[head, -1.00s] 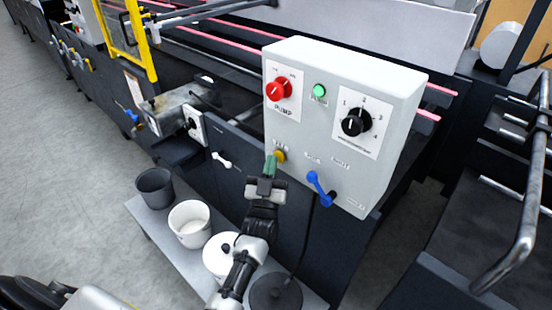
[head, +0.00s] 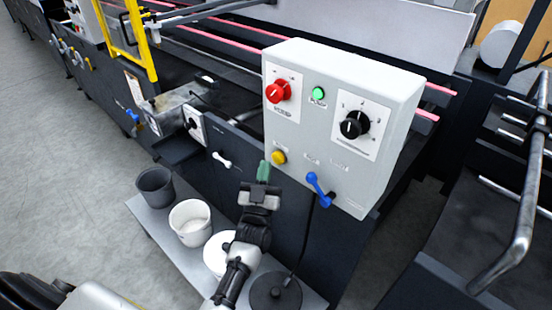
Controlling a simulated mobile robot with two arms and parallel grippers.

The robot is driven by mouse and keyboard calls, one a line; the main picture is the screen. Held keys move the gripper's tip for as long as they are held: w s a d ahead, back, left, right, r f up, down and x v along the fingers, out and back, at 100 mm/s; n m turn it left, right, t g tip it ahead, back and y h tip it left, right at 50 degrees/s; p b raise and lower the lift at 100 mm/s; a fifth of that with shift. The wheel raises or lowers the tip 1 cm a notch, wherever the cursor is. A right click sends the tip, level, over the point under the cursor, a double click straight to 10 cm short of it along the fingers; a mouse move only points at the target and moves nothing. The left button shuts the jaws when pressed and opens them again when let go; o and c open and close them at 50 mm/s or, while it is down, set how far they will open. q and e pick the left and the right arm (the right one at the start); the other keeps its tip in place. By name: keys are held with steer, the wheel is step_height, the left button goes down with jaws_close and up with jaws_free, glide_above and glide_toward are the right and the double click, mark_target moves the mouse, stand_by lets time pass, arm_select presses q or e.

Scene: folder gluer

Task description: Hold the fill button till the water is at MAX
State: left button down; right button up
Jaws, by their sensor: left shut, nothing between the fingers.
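A yellow button (head: 279,157) sits at the lower left of the grey control box (head: 400,105). I take it for the fill button; its label is too small to read surely. My left gripper (head: 263,172) is shut and empty, with greenish fingertips, a little below and left of the button and apart from it. No water level or MAX mark can be made out. My right gripper is not in view.
Below, a shelf holds a dark bucket (head: 155,187), a white bucket (head: 190,222) and lidded pots.

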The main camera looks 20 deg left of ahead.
arm_select(q)
steer(key=shift+s+a+p, duration=0.25)
steer(key=shift+s+p, duration=0.05)
steer(key=shift+s, duration=0.45)
steer(key=shift+s+a+p, duration=0.25)
steer(key=shift+s+a, duration=0.05)
steer(key=shift+s, duration=0.4)
steer(key=shift+s+a+p, duration=0.25)
steer(key=shift+s+p, duration=0.05)
steer(key=shift+s, duration=0.45)
